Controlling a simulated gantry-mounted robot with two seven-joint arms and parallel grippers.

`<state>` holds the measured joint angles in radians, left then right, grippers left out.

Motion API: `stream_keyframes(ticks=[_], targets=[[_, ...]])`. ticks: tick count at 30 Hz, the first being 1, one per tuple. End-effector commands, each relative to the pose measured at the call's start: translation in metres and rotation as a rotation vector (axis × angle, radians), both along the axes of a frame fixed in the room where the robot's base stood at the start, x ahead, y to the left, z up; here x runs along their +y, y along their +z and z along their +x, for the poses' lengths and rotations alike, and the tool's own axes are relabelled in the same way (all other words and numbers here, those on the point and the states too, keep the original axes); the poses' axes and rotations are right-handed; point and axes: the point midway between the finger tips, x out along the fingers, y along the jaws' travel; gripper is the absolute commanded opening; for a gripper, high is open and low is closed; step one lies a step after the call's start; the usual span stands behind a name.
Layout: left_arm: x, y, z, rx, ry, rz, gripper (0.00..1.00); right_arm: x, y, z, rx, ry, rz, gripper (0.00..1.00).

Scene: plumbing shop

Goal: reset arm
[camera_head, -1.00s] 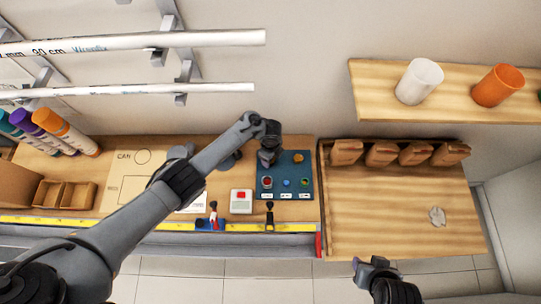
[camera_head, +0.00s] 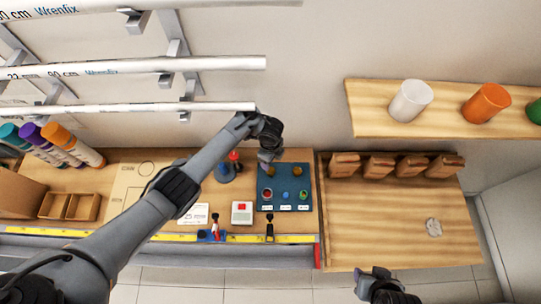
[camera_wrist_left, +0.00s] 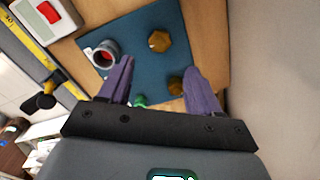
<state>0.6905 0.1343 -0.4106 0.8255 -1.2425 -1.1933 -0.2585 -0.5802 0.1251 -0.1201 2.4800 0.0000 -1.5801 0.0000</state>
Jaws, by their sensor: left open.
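My left arm reaches in from the left, and its gripper (camera_head: 266,155) hangs at the back left edge of a blue mat (camera_head: 285,208). In the left wrist view the left gripper (camera_wrist_left: 160,80) is open, with two purple fingers apart and nothing between them but mat and small parts. A grey cup with red inside (camera_wrist_left: 102,54) and a brass-coloured fitting (camera_wrist_left: 159,41) lie on the mat beyond the fingers. A green part (camera_wrist_left: 140,100) is partly hidden. My right gripper (camera_head: 371,279) is low in front of the bench; its jaws are unclear.
A wooden tray (camera_head: 390,225) with brown bins (camera_head: 380,167) is at right. White pipes (camera_head: 150,110) hang on the wall rack above. A shelf with cups (camera_head: 410,100) is upper right.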

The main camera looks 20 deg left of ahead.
Motion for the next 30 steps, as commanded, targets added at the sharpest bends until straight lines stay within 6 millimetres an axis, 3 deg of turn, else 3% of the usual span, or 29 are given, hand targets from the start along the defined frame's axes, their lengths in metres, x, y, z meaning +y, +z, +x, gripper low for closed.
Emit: stream_keyframes(ticks=[5,22,26,30], targets=[[0.000,0.007,0.000,-0.001,0.000,0.000,0.63,0.000,0.002,0.000,0.000,0.001,-0.001,0.43],[-0.005,0.003,-0.004,-0.017,0.026,-0.006,0.63,0.002,0.004,0.000,0.000,-0.005,0.008,0.43],[-0.015,-0.002,-0.015,-0.059,0.103,-0.019,0.63,0.002,0.008,0.000,0.000,-0.006,0.009,0.43],[-0.028,-0.002,-0.040,-0.131,0.279,-0.053,0.63,0.002,0.016,0.000,-0.001,-0.006,0.010,0.43]])
